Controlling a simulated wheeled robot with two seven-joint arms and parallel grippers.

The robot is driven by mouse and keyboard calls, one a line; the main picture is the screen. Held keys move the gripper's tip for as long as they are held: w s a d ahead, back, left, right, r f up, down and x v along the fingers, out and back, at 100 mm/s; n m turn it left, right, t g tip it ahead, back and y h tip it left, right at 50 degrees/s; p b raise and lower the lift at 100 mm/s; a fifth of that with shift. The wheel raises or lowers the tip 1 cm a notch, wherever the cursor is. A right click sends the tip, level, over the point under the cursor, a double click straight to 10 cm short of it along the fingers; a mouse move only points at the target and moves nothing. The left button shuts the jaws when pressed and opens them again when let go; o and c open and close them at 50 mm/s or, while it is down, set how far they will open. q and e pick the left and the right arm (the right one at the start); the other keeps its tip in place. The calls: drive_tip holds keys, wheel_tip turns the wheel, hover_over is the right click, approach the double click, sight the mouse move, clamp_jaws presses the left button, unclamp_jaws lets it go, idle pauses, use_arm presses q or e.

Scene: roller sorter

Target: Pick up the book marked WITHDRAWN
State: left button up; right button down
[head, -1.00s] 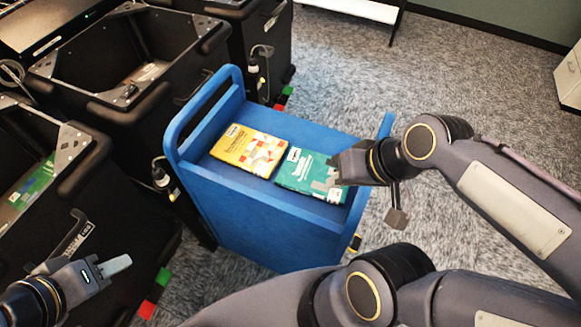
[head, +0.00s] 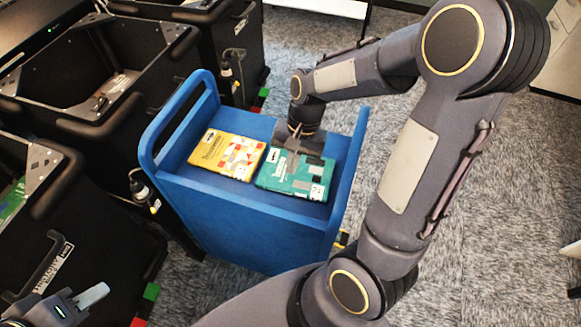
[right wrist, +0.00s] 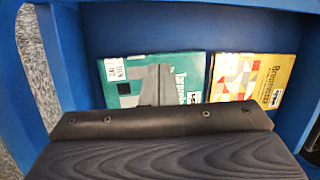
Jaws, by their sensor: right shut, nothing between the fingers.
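Two books lie flat and side by side on top of a blue cart. One is yellow with a red and white block pattern (head: 220,158); the other is teal with grey shapes (head: 310,182). Both show in the right wrist view, the teal book (right wrist: 135,80) left and the yellow book (right wrist: 250,75) right. Small white labels are on them, but I cannot read WITHDRAWN on either. My right gripper (head: 293,150) is shut and empty, over the teal book's far edge; contact is unclear. My left gripper (head: 88,298) is at lower left, away from the cart, its opening unclear.
The blue cart (head: 240,235) has raised ends and a low lip around its top. Black open bins (head: 90,125) stand along the left, one close beside the cart. Carpeted floor lies open behind and to the right.

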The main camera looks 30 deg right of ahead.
sight(299, 167)
drive_tip(key=f, duration=0.1)
drive_tip(key=w+f+g, duration=0.1)
drive_tip(key=f, duration=0.1)
drive_tip(key=shift+w+d+f+m+h, duration=0.1)
drive_tip(key=shift+d+f+m+h, duration=0.1)
drive_tip(key=shift+f+m+h, duration=0.15)
drive_tip(key=shift+f+m, duration=0.25)
drive_tip(key=shift+f, duration=0.3)
drive_tip(key=f+b, duration=0.1)
drive_tip(key=s+a+f+b, duration=0.1)
drive_tip(key=f+b, duration=0.1)
drive_tip(key=a+f+b, duration=0.1)
drive_tip(key=f+b, duration=0.1)
drive_tip(key=shift+s+a+f, duration=0.15)
drive_tip(key=shift+s+f, duration=0.05)
drive_tip(key=shift+s, duration=0.2)
drive_tip(key=shift+s+a+f+b, duration=0.35)
drive_tip(key=shift+f+b, duration=0.25)
drive_tip(key=shift+b, duration=0.15)
drive_tip(key=shift+w+d, duration=0.15)
